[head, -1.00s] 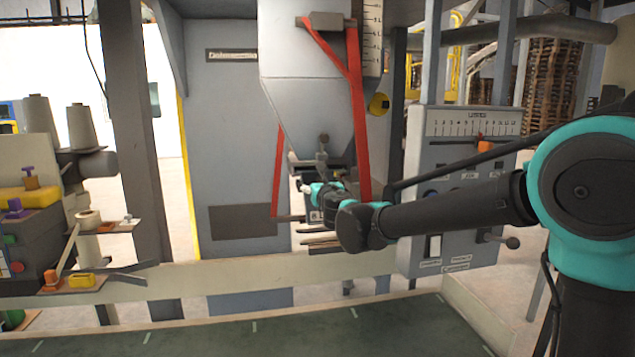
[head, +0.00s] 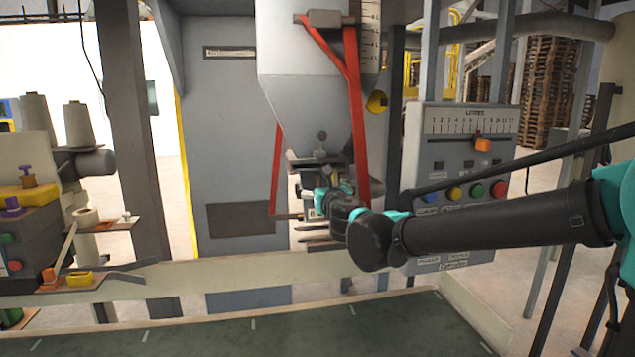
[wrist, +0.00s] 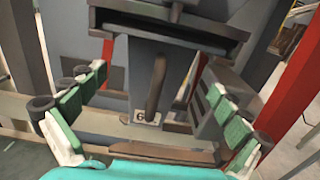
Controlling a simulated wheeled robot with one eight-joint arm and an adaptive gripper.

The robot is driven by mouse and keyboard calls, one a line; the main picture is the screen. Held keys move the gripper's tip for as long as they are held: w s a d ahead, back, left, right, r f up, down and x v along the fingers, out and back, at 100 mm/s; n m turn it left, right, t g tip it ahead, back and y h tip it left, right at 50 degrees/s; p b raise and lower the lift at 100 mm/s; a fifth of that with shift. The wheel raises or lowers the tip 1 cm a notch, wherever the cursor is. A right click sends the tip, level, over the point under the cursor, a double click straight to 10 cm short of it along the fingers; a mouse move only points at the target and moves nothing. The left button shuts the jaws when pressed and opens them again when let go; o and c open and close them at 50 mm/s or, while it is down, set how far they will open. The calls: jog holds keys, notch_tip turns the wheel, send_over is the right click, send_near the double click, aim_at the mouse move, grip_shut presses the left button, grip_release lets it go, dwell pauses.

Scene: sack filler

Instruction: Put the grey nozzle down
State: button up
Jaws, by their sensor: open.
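A grey piece with a label reading "6" and a dark upright handle (wrist: 140,72) shows in the wrist view below a dark flange; it looks like the grey nozzle. In the head view a pale grey part (head: 308,182) shows under the hopper, partly hidden by my gripper (head: 322,200). In the wrist view my gripper (wrist: 157,82) is open, with one green-padded finger on each side of the grey piece. The pads look apart from it. Whether the nozzle rests on or hangs from the flange I cannot tell.
The hopper (head: 310,90) with red straps (head: 357,120) stands above my gripper. A control panel (head: 465,225) with coloured buttons is at the right. A pale beam (head: 200,277) crosses in front, above a dark green belt (head: 290,325). A sewing machine with thread cones (head: 78,125) is at the left.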

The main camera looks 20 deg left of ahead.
jog(key=shift+v, duration=2.2)
